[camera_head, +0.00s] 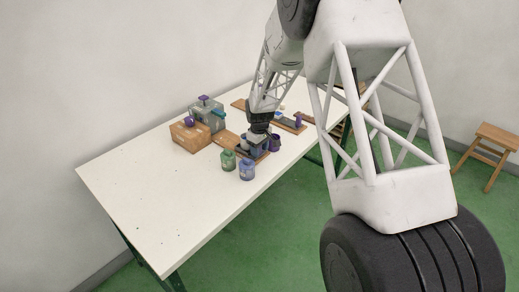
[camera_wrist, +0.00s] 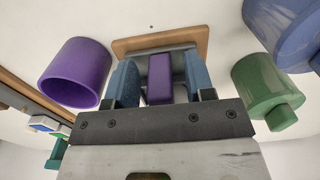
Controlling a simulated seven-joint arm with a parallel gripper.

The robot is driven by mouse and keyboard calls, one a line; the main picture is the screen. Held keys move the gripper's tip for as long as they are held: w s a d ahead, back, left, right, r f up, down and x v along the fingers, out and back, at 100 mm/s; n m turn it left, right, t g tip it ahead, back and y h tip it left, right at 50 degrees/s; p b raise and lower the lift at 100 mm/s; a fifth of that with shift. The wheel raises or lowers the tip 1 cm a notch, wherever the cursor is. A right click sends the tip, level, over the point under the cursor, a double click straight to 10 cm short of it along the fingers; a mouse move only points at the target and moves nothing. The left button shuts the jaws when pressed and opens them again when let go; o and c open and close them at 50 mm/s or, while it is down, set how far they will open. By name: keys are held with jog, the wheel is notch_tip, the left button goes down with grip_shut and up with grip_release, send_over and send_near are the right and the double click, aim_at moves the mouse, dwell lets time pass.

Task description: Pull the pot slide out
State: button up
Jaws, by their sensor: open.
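My gripper (camera_head: 252,145) is low over the right half of the white table in the head view, among small pots. In the wrist view its two blue fingers (camera_wrist: 160,84) are apart, with an upright purple block (camera_wrist: 160,72) between them. A gap shows on at least one side of the block. Beyond the block are a grey part and a wooden board (camera_wrist: 160,42), which look like a slide with its handle; I cannot tell which slide this is. In the head view the arm and gripper hide the block.
A purple cup (camera_wrist: 76,73) is close on the left and a green jar (camera_wrist: 264,88) on the right. A blue jar (camera_head: 247,169) stands near the front edge. A wooden box (camera_head: 190,137) and grey box (camera_head: 207,116) stand left. The table's left part is clear.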

jog(key=shift+r, duration=3.85)
jog(key=s+d+r+m+t, duration=0.15)
jog(key=s+d+r, duration=0.25)
jog(key=s+r, duration=0.75)
jog(key=s+d+r+m, duration=0.35)
jog(key=s+r, duration=0.45)
jog(key=s, duration=0.6)
jog(key=s+d+m, duration=0.2)
jog(key=s, duration=1.1)
jog(key=s+d+r+m+t, duration=0.1)
jog(key=s+m, duration=0.1)
jog(key=s, duration=1.1)
jog(key=shift+d, duration=0.35)
jog(key=shift+w+r, duration=0.1)
